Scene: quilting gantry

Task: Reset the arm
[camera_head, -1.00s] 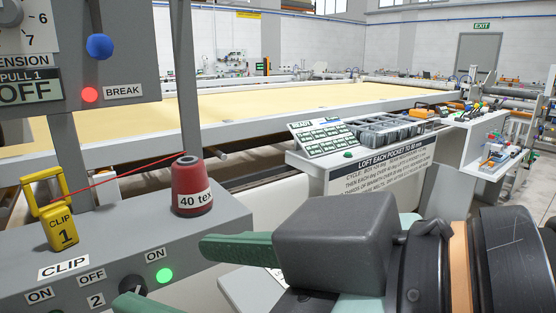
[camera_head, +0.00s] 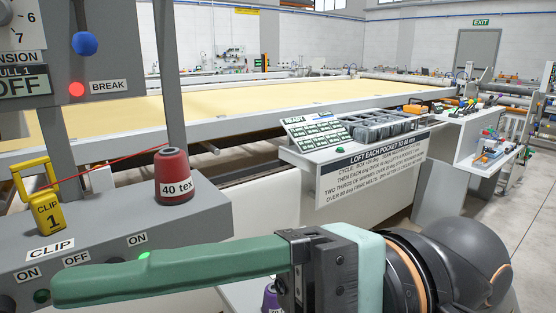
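My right gripper (camera_head: 75,287) comes in from the lower right. Its long green finger points left across the lower front of the grey control box (camera_head: 210,215). I see one finger side-on; a second finger is not distinguishable, so its opening is unclear. No object shows in its grip. The finger overlaps the lower switch area in the picture; I cannot tell whether it touches the box. My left gripper is out of view.
A red "40 tex" thread cone (camera_head: 173,178) and a yellow clip (camera_head: 48,208) stand on the box, with red thread between them. A purple spool (camera_head: 271,298) is partly hidden behind my gripper. A lettered console (camera_head: 375,170) stands right of centre.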

